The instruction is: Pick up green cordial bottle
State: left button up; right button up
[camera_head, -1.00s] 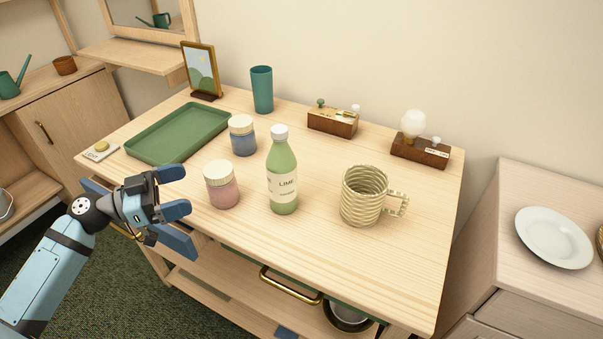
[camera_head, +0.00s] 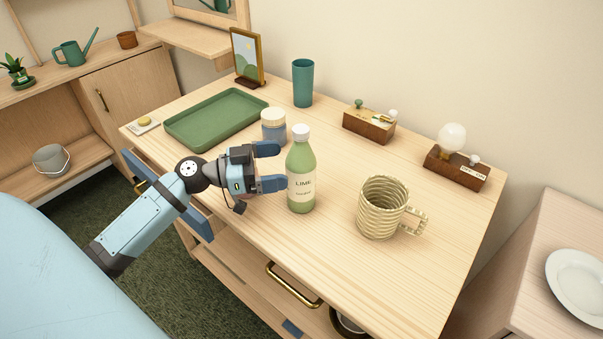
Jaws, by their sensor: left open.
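The green cordial bottle (camera_head: 301,170) stands upright on the wooden tabletop, with a white cap and a pale label reading LIME. My left gripper (camera_head: 272,167) is open and just left of the bottle, its fingers pointing right toward it. One finger lies close to the bottle's label side; I cannot tell whether it touches. The gripper hides the pink jar almost wholly. My right gripper is not in view.
A blue jar (camera_head: 274,125) stands behind the gripper. A woven mug (camera_head: 383,207) is right of the bottle. A green tray (camera_head: 215,119), teal cup (camera_head: 303,83), picture frame (camera_head: 247,57) and wooden blocks (camera_head: 369,125) stand farther back. The front right tabletop is clear.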

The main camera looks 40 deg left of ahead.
aim_at(301, 161)
pick_arm(q)
jog(key=p+x, duration=0.1)
jog(key=x, duration=0.5)
jog(key=shift+f+p, duration=0.2)
jog(key=shift+p, duration=0.1)
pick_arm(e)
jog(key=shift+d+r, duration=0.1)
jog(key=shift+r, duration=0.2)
pick_arm(q)
jog(key=shift+a, duration=0.1)
jog(key=c, duration=1.4)
jog(key=shift+r, duration=0.15)
